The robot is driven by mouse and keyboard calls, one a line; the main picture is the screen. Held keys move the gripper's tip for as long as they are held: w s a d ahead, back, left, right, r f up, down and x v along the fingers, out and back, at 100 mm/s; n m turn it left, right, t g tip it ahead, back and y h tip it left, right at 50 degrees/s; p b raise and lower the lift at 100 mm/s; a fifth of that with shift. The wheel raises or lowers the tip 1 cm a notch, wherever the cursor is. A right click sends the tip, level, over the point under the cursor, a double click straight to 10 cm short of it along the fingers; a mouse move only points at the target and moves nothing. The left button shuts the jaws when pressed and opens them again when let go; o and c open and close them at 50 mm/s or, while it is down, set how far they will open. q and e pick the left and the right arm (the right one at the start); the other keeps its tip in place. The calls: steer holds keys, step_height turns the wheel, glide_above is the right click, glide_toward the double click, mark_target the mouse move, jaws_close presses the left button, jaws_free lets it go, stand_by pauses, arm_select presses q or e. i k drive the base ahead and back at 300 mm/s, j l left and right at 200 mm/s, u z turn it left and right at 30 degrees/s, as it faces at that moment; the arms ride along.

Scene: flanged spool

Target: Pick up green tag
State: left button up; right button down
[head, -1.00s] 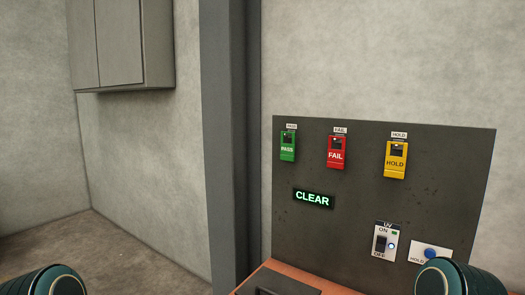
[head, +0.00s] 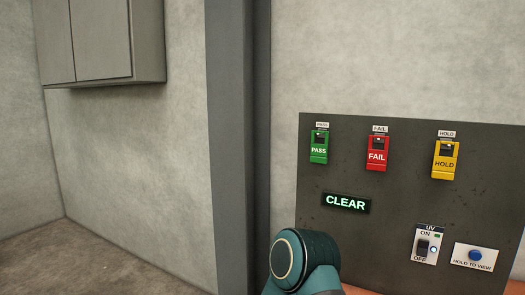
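The green tag (head: 319,148), marked PASS, hangs at the upper left of the dark panel (head: 393,201) in the head view. A small label sits just above it. A teal arm part (head: 305,262) of mine rises at the bottom centre, below the green tag and apart from it. It covers the lower left corner of the panel. No gripper fingers show in the head view, so neither gripper can be seen.
A red FAIL tag (head: 377,154) and a yellow HOLD tag (head: 445,160) hang to the right. Below are a lit CLEAR display (head: 346,203), a UV switch (head: 425,245) and a blue button (head: 475,255). A grey column (head: 237,150) and wall cabinet (head: 101,40) stand left.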

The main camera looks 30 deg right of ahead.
mark_target(318, 152)
steer(key=i+j+u, duration=0.35)
steer(key=i, duration=0.4)
steer(key=i+j+u, duration=0.2)
steer(key=i, duration=0.15)
steer(key=i+z, duration=0.3)
steer(key=z, duration=0.15)
steer(key=i+z, duration=0.25)
steer(key=z, duration=0.2)
steer(key=i+j+z, duration=0.2)
steer(key=z, duration=0.25)
steer(key=i+z, duration=0.15)
steer(key=z, duration=0.3)
steer(key=i+j+z, duration=0.1)
steer(key=z, duration=0.4)
steer(key=i+j+z, duration=0.15)
steer(key=z, duration=0.3)
steer(key=i+j+z, duration=0.1)
steer(key=z, duration=0.4)
steer(key=j+z, duration=0.25)
steer(key=z, duration=0.2)
steer(key=j+z, duration=0.25)
steer(key=z, duration=0.25)
steer(key=i, duration=0.05)
